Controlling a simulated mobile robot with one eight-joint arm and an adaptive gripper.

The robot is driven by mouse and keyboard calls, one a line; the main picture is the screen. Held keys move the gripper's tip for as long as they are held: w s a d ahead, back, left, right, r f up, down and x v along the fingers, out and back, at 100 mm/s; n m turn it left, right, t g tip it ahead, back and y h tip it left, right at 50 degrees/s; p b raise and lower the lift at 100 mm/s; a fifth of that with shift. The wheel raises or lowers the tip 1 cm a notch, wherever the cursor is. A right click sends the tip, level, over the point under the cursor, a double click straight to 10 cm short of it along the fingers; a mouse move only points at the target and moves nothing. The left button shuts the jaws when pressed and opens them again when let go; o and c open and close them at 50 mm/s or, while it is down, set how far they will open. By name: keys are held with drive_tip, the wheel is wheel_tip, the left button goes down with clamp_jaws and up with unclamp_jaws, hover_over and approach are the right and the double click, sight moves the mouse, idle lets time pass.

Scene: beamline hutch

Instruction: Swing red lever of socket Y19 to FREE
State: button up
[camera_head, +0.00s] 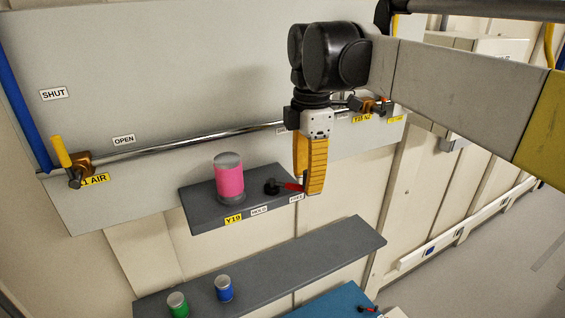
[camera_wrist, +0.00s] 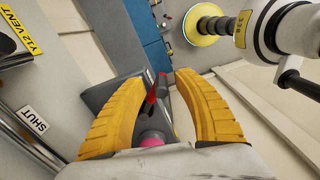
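The grey shelf of socket Y19 (camera_head: 205,212) carries a pink cylinder (camera_head: 229,180) with a grey top, standing upright in the socket. The red lever (camera_head: 291,186) sits right of it on a dark pivot, its handle pointing right. HOLD (camera_head: 259,211) and FREE (camera_head: 296,197) labels are on the shelf's front edge, and the handle's end is near FREE. My gripper (camera_head: 313,188) points down at the shelf's right end, its yellow fingers by the lever's end. In the wrist view my gripper (camera_wrist: 158,78) is open, with the red lever (camera_wrist: 152,97) showing between the fingers. Contact cannot be told.
A metal rail with a yellow-handled valve (camera_head: 68,160) runs behind the shelf. A lower shelf (camera_head: 335,250) holds a green cylinder (camera_head: 177,304) and a blue one (camera_head: 224,288). A blue surface (camera_head: 330,303) lies below. The wrist view shows a white valve body (camera_wrist: 285,32) at the upper right.

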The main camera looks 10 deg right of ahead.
wheel_tip(320, 180, up, 12)
idle(0.5)
drive_tip(key=s+d+f+m+t, duration=0.1)
drive_tip(key=s+f+m+t, duration=0.1)
drive_tip(key=s+f+m, duration=0.55)
drive_tip(key=s+d+f+m+t, duration=0.1)
drive_tip(key=s+f+m+t, duration=0.3)
drive_tip(key=f, duration=0.6)
drive_tip(key=s+d+f+m+t, duration=0.1)
drive_tip(key=s+f+m, duration=0.1)
drive_tip(key=f+m, duration=0.55)
wheel_tip(320, 180, down, 37)
drive_tip(key=b, duration=3.6)
drive_tip(key=shift+s+f+b, duration=0.2)
drive_tip(key=shift+b, duration=0.2)
